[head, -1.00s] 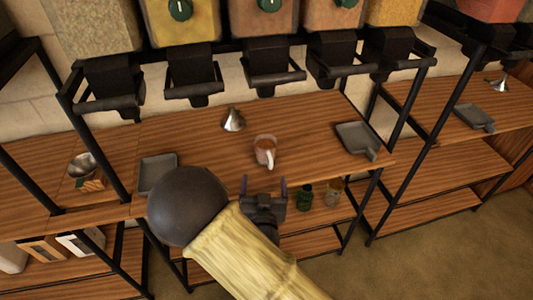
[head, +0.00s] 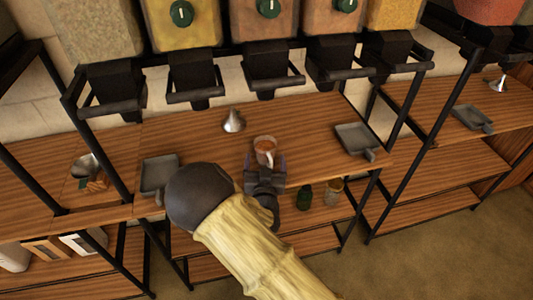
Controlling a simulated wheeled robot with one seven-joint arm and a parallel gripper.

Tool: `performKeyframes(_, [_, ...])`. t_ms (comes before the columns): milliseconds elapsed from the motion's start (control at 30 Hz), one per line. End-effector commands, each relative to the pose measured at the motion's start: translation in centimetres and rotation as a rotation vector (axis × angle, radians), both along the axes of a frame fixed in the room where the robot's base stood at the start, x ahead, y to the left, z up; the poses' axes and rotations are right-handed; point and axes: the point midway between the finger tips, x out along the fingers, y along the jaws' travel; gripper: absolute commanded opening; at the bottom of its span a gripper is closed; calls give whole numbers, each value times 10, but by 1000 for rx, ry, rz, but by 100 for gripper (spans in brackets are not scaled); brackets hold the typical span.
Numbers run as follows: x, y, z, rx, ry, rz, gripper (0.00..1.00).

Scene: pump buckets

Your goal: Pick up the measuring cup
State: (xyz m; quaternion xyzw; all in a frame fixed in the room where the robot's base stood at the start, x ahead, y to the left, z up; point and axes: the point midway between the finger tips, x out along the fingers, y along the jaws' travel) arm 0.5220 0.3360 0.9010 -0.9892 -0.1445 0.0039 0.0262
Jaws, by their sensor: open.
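The measuring cup (head: 265,146) is a small clear cup with reddish-brown contents. It stands upright on the wooden shelf top, near the middle of the head view. My gripper (head: 264,160) is open at the near side of the cup, with its fingers pointing toward it. The fingertips are beside or just around the cup's lower part; I cannot tell whether they touch it. The cup's lower near side and its handle are partly hidden by the gripper.
A metal funnel (head: 233,121) stands behind and left of the cup. Grey scoop trays lie at right (head: 355,138) and at left (head: 159,173), the left one partly behind my arm. Black dispenser spouts (head: 273,68) overhang the back. A green jar (head: 304,197) and a glass jar (head: 333,190) stand on the lower shelf.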

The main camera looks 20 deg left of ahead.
Motion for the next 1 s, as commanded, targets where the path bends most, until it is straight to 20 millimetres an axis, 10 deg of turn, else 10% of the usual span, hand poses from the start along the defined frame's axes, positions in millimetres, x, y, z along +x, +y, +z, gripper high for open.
performKeyframes(733, [23, 7, 0, 0, 0, 1, 84])
performKeyframes(1000, [23, 7, 0, 0, 0, 1, 33])
